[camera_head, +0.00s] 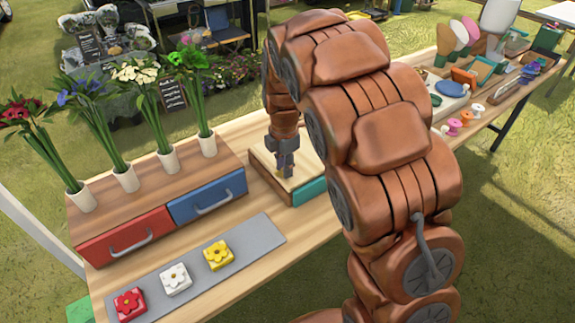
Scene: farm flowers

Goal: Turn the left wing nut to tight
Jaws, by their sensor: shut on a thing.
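A wooden block (312,178) with a pale top and a teal front part stands on the table, right of the drawer box. My gripper (284,174) points down over the left part of its top. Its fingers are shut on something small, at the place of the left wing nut. The wing nut itself is too small and too covered by the fingers to make out, so its angle cannot be told. My arm hides the right side of the block and any second wing nut.
A box with a red drawer (125,237) and a blue drawer (208,198) stands left, with several flowers in white cups on top. A grey mat (252,240) holds red, white and yellow flower tiles. Brushes, spools and trays crowd the table's far right end.

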